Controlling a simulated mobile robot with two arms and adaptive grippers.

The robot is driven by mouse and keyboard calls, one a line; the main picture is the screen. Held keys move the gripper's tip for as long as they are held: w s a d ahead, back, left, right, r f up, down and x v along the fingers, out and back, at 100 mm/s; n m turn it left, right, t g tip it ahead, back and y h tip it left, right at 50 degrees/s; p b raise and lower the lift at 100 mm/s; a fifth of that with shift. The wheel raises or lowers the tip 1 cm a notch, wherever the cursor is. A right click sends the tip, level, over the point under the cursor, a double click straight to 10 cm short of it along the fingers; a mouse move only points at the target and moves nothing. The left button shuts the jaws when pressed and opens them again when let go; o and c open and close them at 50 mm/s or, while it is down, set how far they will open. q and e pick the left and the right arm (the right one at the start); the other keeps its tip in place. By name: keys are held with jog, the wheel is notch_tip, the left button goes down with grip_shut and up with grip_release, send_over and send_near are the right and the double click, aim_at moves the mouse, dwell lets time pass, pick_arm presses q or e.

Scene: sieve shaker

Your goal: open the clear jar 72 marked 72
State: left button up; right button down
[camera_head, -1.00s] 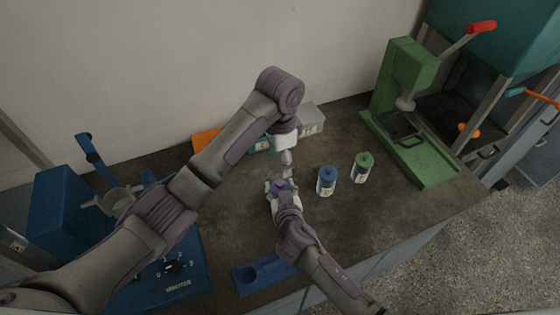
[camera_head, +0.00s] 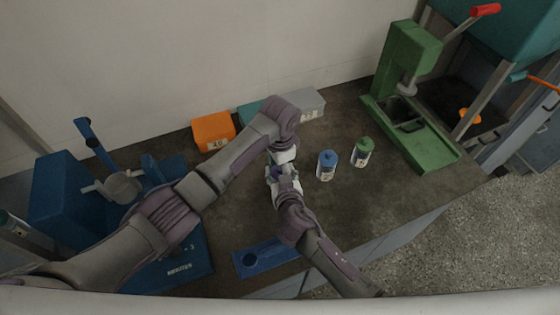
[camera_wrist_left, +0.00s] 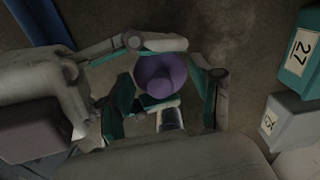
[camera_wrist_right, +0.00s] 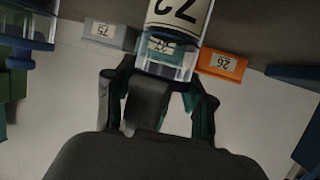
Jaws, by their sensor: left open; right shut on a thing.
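The clear jar 72 (camera_wrist_right: 172,42), its label marked 72, is held by my right gripper (camera_wrist_right: 158,88), which is shut on it. Its purple lid (camera_wrist_left: 160,74) shows in the left wrist view, and in the head view the jar is mostly hidden by my grippers. My left gripper (camera_wrist_left: 165,88) is open, above the jar with its fingers spread around the lid. In the head view my left gripper (camera_head: 284,154) is right above my right gripper (camera_head: 284,182). Whether the left fingers touch the lid, I cannot tell.
A blue-lidded jar (camera_head: 327,166) and a green-lidded jar (camera_head: 362,152) stand to the right. An orange box (camera_head: 213,130) and a grey box (camera_head: 306,103) are along the wall. A green press (camera_head: 420,145) stands right, a blue machine (camera_head: 65,195) left. A blue holder (camera_head: 265,258) lies in front.

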pick_arm(q)
jog(key=shift+f, duration=0.1)
jog(key=c, duration=1)
jog(key=shift+o, duration=0.2)
jog(key=shift+r, duration=0.2)
